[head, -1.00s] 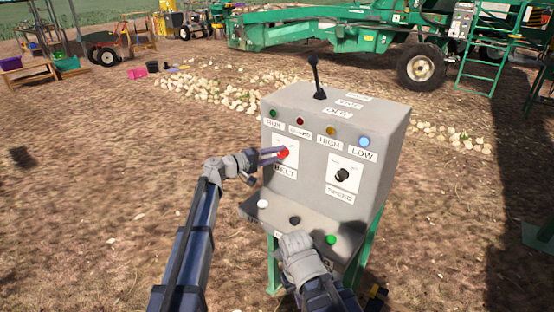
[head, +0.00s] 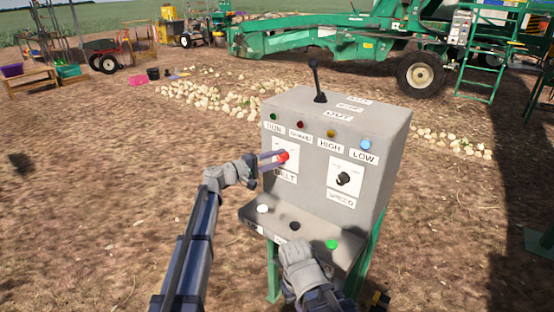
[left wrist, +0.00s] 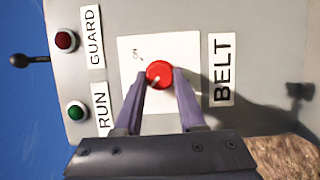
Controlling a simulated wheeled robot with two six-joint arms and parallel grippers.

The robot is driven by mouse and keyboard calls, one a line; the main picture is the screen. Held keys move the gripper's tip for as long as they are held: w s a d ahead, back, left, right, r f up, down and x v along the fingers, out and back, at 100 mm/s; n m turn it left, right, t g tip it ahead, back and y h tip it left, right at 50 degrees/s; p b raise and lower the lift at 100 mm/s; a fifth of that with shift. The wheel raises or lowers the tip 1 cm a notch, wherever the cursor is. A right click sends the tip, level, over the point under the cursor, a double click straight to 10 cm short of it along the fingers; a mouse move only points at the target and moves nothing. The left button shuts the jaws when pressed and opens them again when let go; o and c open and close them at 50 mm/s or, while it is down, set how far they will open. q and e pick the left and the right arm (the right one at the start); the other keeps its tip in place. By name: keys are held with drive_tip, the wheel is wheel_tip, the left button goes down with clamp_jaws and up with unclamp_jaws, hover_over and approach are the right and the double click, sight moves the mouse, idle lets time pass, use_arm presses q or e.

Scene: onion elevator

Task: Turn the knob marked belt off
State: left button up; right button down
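The red belt knob (head: 284,157) sits on a white plate on the grey control box (head: 372,205), above the label BELT. It also shows in the left wrist view (left wrist: 159,73), with a small pale mark on its face. My left gripper (head: 279,158) reaches it from the left. In the left wrist view the two purple fingers (left wrist: 160,80) lie on either side of the knob and appear to touch it. My right gripper (head: 302,262) is low in front of the box's lower ledge; its fingers are hidden.
The box also has a black speed knob (head: 343,179), a lever (head: 317,80) on top and several coloured lamps. White, black and green buttons (head: 332,244) sit on the sloping ledge near my right gripper. A green machine (head: 330,38) stands behind; bare soil lies left.

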use_arm(q)
drive_tip(key=o, duration=0.4)
drive_tip(key=shift+o, duration=0.2)
drive_tip(key=v, duration=0.8)
drive_tip(key=shift+d, duration=0.15)
